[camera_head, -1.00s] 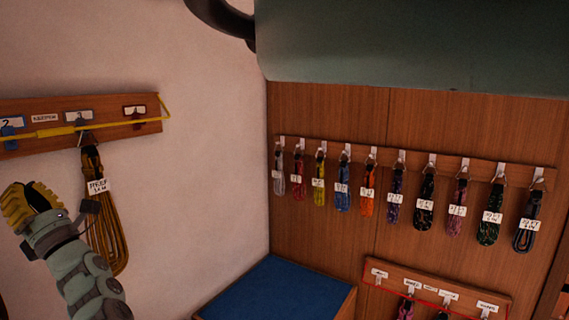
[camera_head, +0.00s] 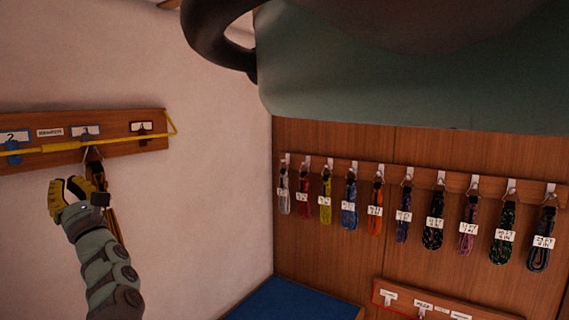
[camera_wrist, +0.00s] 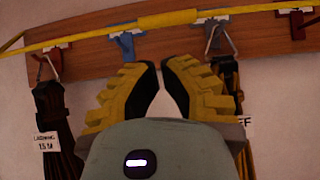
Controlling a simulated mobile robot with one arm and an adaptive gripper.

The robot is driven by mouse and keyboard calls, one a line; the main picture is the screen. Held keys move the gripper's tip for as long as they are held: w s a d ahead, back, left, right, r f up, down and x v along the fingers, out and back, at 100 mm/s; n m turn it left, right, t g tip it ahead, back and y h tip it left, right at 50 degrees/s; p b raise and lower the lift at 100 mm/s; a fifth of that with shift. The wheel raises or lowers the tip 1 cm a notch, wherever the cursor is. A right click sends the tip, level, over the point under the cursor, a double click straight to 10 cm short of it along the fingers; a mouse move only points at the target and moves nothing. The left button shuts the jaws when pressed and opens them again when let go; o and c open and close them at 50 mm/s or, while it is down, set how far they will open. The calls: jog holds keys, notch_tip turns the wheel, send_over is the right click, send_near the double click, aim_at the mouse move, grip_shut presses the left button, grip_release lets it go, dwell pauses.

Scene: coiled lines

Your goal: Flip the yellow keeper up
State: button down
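The yellow keeper (camera_head: 110,144) is a long thin bar across the front of the wooden hook board (camera_head: 157,123) on the left wall, with a bent end at the right. In the wrist view the keeper (camera_wrist: 165,19) crosses the top, with a thicker sleeve in its middle. It lies in front of the blue, grey and red hooks. My gripper (camera_head: 68,184) has yellow ribbed fingers and is below the bar, apart from it. In the wrist view my gripper (camera_wrist: 160,67) is open and empty, its fingertips a small gap apart, pointing up toward the board.
A dark coil (camera_wrist: 52,105) and a yellow-black coil (camera_wrist: 228,80) hang from hooks either side of my fingers. The latter is partly hidden. A row of coloured coils (camera_head: 375,210) hangs on the wooden wall at right, above a blue-topped surface (camera_head: 285,300).

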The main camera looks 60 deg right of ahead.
jog(key=p+x, duration=0.5)
jog(key=x, duration=0.2)
jog(key=shift+r+p, duration=0.1)
jog(key=shift+p, duration=0.2)
jog(key=shift+p+x, duration=0.55)
jog(key=shift+x, duration=0.25)
jog(key=shift+g+b, duration=0.3)
